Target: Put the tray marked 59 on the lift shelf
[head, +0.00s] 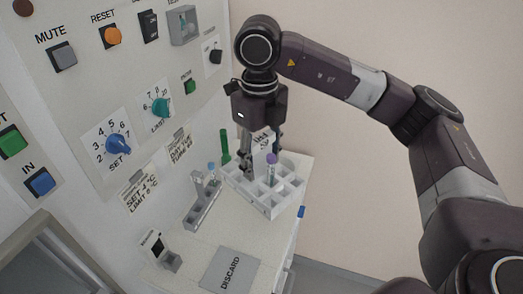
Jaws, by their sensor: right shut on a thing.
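My right gripper (264,150) points down over a white compartmented tray (285,206) near the back right corner of the white counter. Its fingers are shut on the upright light plate (262,158) that stands at the tray's middle. Dark marks show on this plate, but I cannot read the number for sure. A purple-capped tube (271,170) stands in the tray. The tray appears to be at counter level; I cannot tell whether it is lifted. My left gripper is not in view. I cannot make out a lift shelf for certain.
A grey rack (203,206) with a blue-capped tube stands left of the tray, and a green tube (225,146) behind it. A small reader (163,252) and a grey DISCARD mat (230,271) lie nearer. The wall panel (95,95) carries knobs and buttons. A grey frame (45,235) is at lower left.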

